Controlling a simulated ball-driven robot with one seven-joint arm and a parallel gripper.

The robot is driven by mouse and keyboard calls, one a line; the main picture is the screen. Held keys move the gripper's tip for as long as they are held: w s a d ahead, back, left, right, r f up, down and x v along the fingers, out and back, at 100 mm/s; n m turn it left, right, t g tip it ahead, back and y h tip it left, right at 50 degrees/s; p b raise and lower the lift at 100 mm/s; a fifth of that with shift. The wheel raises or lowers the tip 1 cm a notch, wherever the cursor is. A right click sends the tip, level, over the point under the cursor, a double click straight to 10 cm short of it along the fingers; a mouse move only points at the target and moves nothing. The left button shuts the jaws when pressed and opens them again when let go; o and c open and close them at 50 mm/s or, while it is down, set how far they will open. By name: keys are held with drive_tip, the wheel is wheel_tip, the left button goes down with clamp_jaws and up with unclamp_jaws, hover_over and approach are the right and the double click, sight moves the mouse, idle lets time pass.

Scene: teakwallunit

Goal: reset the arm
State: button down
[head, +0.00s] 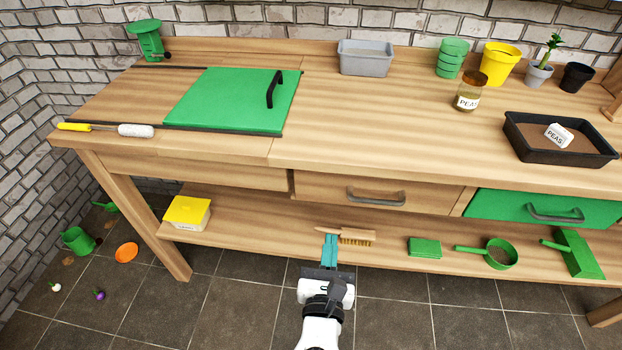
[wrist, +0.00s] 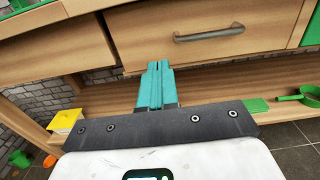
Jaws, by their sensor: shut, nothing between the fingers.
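My gripper (head: 330,250) is in front of the workbench, low, near the front edge of its lower shelf in the head view. Its two teal fingers lie together, shut and empty. In the wrist view the gripper (wrist: 155,86) points at the wooden drawer front (wrist: 205,48) and the gap under it. In the head view the fingers cover part of a wooden brush (head: 345,234) lying on the lower shelf. I cannot tell whether they touch the shelf.
The bench top (head: 350,110) carries a green hinged panel (head: 232,100), a jar (head: 468,92) and a black tray (head: 530,145). Drawer handles (head: 376,197) stick out above my gripper. A yellow-lidded box (head: 187,212) and green tools share the shelf. The floor in front is clear.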

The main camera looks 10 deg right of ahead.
drive_tip(key=s+d+f+m+g+h+p, duration=0.1)
drive_tip(key=s+d+m+g+p, duration=0.15)
drive_tip(key=d+m, duration=0.4)
drive_tip(key=s+d+m+g+h+p, duration=0.1)
drive_tip(key=s+d+m+g, duration=0.3)
drive_tip(key=d+m, duration=0.25)
drive_tip(key=s+d+f+m+g+h+p, duration=0.1)
drive_tip(key=s+d+m+g, duration=0.3)
drive_tip(key=d+m, duration=0.25)
drive_tip(key=s+a+f+m+g+y+p, duration=0.1)
drive_tip(key=s+m+g+y+p, duration=0.3)
drive_tip(key=s+m+y, duration=0.4)
drive_tip(key=s+a+m+g, duration=0.1)
drive_tip(key=s+m, duration=0.4)
drive_tip(key=s, duration=0.2)
drive_tip(key=shift+f+g, duration=0.15)
drive_tip(key=shift+g, duration=0.2)
drive_tip(key=shift+a, duration=0.1)
